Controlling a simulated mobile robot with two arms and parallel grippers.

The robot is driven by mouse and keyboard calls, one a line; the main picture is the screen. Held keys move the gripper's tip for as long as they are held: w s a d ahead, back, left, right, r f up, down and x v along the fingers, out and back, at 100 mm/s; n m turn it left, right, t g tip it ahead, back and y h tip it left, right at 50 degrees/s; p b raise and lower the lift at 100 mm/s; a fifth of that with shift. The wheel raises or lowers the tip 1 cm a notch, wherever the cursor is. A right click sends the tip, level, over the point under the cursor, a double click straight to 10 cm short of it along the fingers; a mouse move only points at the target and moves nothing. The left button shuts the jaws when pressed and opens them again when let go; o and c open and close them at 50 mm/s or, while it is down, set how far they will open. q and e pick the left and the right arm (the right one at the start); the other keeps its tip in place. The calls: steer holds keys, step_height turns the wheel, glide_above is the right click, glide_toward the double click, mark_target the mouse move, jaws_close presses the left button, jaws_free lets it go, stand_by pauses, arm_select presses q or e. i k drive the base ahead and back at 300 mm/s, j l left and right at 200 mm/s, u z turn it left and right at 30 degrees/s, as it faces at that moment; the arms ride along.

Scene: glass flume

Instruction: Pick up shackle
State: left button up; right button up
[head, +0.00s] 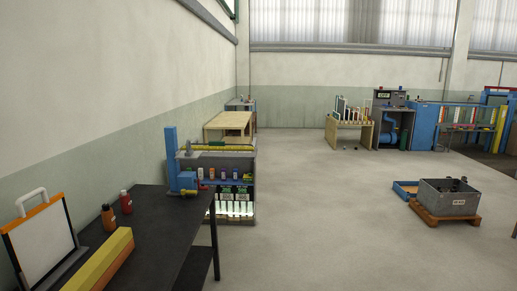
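I cannot make out a shackle anywhere in the head view. A grey bin (449,204) on a wooden pallet stands on the floor at the right, with small dark items showing at its top that are too small to identify. A shallow blue tray (402,194) lies beside it on the left. Neither of my grippers is in view.
A dark table (160,225) at the left front holds two bottles, a yellow beam (100,262) and a white board with a handle (40,240). A shelf unit (232,185) stands behind it. Benches and blue equipment line the back. The middle floor is clear.

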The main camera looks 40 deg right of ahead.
mark_target(189, 151)
steer(key=z, duration=0.85)
steer(key=i+u, duration=0.1)
steer(key=u, duration=0.4)
steer(key=i+l+u, duration=0.85)
steer(key=k+l, duration=0.05)
steer(key=l, duration=0.05)
